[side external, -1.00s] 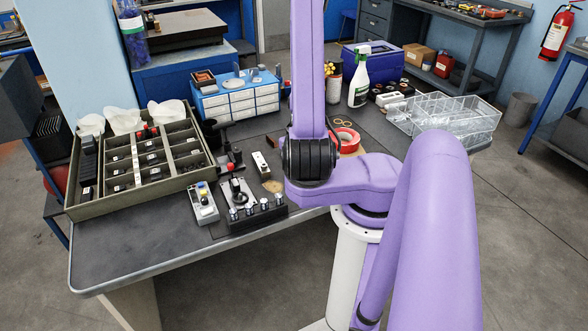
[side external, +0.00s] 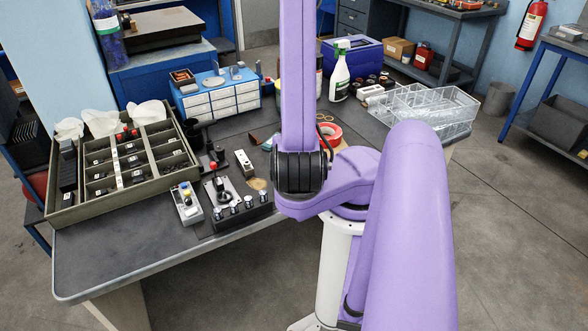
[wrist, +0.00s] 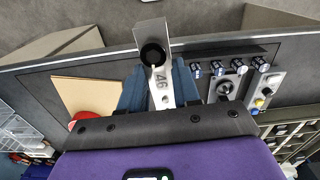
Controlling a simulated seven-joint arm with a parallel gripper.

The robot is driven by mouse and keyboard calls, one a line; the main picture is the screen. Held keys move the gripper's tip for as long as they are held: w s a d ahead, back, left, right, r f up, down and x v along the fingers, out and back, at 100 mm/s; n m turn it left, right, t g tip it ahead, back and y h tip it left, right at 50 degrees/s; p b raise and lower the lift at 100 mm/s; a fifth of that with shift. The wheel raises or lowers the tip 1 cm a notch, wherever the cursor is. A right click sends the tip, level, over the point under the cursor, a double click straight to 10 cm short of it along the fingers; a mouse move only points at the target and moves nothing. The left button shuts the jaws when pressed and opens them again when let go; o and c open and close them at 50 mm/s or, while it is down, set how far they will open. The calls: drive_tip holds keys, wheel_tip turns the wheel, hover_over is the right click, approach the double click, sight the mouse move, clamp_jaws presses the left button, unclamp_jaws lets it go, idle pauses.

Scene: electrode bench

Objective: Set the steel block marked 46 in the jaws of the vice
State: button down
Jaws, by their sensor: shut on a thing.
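In the wrist view my gripper (wrist: 160,90) has its two blue fingers closed on either side of the steel block marked 46 (wrist: 162,98). The number shows on its pale face between the fingers. A black round part or opening sits above the number, and a flat grey end reaches out beyond the fingertips. In the side external view my gripper and the block are hidden behind my arm. I cannot make out the vice with certainty in either view.
The compartment tray (side external: 62,210) is at left. Red tape (side external: 333,133), a spray bottle (side external: 340,78) and a clear bin (side external: 445,112) stand farther right. The front left bench top is bare.

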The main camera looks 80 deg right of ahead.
drive_tip(key=shift+d, duration=0.1)
drive_tip(key=w+d+f, duration=0.1)
drive_tip(key=w+d, duration=0.6)
drive_tip(key=w, duration=0.5)
drive_tip(key=w+d+f, duration=0.2)
drive_tip(key=w+d, duration=0.4)
drive_tip(key=w, duration=0.6)
drive_tip(key=shift+m, duration=0.3)
drive_tip(key=shift+w+f, duration=1)
drive_tip(key=shift+w, duration=0.65)
drive_tip(key=shift+w+f, duration=1.05)
drive_tip(key=shift+w, duration=0.65)
drive_tip(key=shift+w+f, duration=1)
drive_tip(key=shift+w, duration=0.65)
drive_tip(key=shift+f, duration=0.9)
drive_tip(key=c, duration=0.7)
unclamp_jaws()
drive_tip(key=shift+c, duration=0.2)
drive_tip(key=shift+s+a+f, duration=0.1)
